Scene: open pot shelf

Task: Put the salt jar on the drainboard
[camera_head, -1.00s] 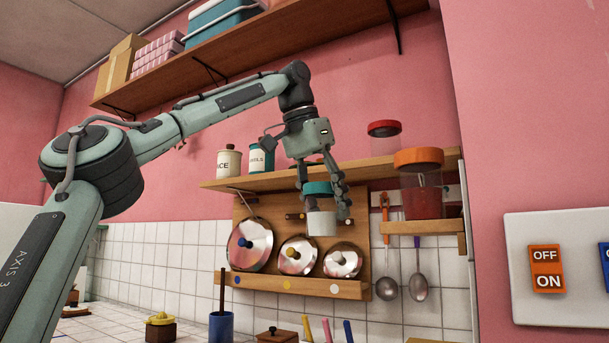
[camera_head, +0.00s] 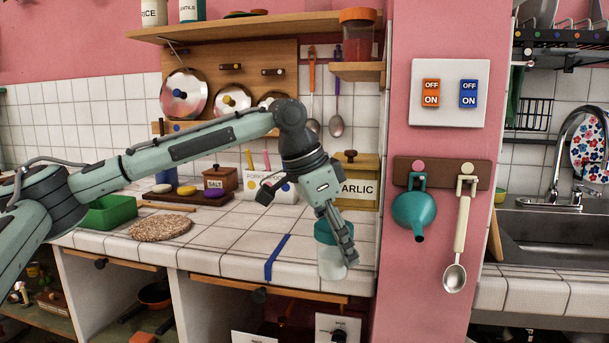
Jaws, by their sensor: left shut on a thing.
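My left gripper (camera_head: 338,238) points down and is shut on a jar with a teal lid and white contents (camera_head: 330,262). The jar hangs roughly upright in front of the right end of the tiled counter; whether it touches the counter cannot be told. No label shows on it, but it fits a salt jar. A separate wooden box labelled SALT (camera_head: 219,180) stands farther back on the counter. The sink (camera_head: 550,232) is at the right, beyond the pink wall; I cannot tell which surface there is the drainboard. My right gripper is not in view.
The pink wall end (camera_head: 440,290) divides this counter (camera_head: 225,250) from the sink. A teal funnel (camera_head: 415,212) and a spoon (camera_head: 457,240) hang on it. A GARLIC box (camera_head: 357,185) stands behind the gripper. A dish rack (camera_head: 565,35) is above the sink.

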